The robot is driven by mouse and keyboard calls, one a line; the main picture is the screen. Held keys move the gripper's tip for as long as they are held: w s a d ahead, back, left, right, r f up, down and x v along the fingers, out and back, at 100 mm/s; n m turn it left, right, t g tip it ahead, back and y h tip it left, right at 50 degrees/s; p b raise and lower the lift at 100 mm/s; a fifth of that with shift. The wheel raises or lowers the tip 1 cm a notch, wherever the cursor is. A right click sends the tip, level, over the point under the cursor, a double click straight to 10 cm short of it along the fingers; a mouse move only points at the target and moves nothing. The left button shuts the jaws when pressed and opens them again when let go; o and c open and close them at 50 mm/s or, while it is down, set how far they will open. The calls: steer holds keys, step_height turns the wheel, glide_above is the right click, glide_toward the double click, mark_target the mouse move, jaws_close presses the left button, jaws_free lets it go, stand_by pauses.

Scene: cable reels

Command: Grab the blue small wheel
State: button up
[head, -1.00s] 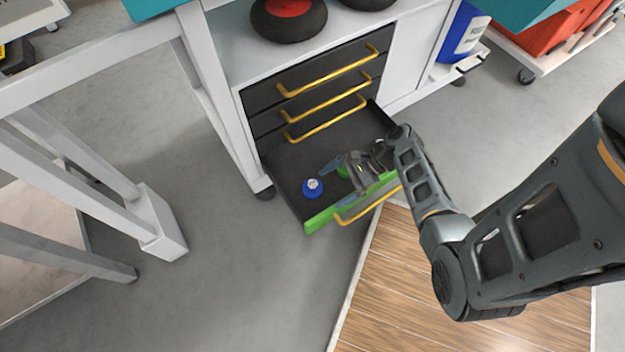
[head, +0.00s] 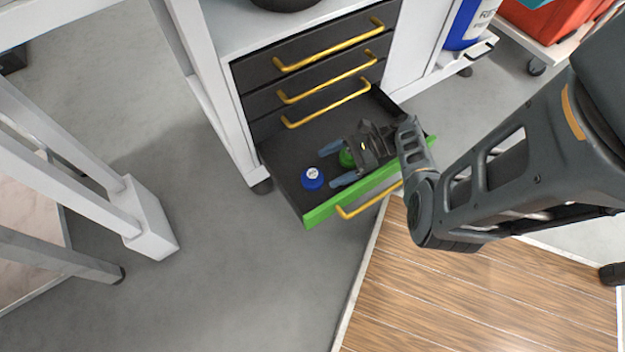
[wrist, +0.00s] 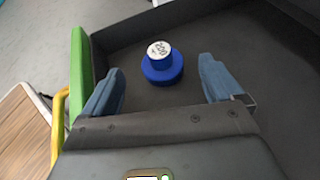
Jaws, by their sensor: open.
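The blue small wheel (head: 312,178) lies in the open bottom drawer (head: 283,160), towards its left end. It has a pale round top with dark marking, and it also shows in the wrist view (wrist: 161,66). My gripper (head: 338,165) is open over the drawer, to the right of the wheel, with its blue fingertips pointing at it. In the wrist view my fingertips (wrist: 160,88) stand apart on either side, and the wheel lies just beyond them, between their lines.
The drawer has a green front (head: 322,212) with a yellow handle (head: 368,202). Closed drawers with yellow handles (head: 325,75) are above it. A white table leg (head: 150,220) stands to the left. Grey floor (head: 250,270) is clear in front.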

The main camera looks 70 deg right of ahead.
mark_target(313, 173)
steer(key=b+x, duration=0.1)
steer(key=x, duration=0.4)
steer(key=shift+a+b, duration=0.1)
steer(key=shift+b, duration=0.3)
steer(key=shift+w+a+f, duration=0.15)
steer(key=shift+w+a, duration=0.15)
steer(key=shift+w, duration=0.25)
steer(key=c, duration=1.1)
